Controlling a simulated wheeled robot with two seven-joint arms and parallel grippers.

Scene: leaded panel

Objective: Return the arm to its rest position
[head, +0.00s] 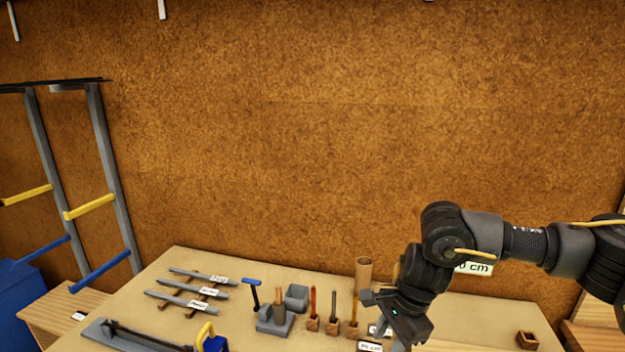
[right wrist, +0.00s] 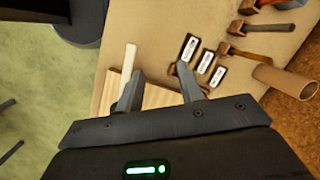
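My right arm (head: 440,240) comes in from the right in the head view. It bends down at the elbow, over the right half of the workbench. My right gripper (right wrist: 158,82) shows two fingers apart in the right wrist view, with nothing between them. It hangs above the bench near its front edge. In the head view its fingers are mostly hidden or cut off by the lower edge. My left arm and left gripper are not in view.
The beige workbench (head: 215,262) holds tools in small wooden blocks, labelled grey strips (head: 180,298) and a cardboard tube (head: 363,272). A small wooden box (head: 527,340) stands at the right. A brown wall (head: 330,130) rises behind. Green floor (right wrist: 40,90) shows beside the bench.

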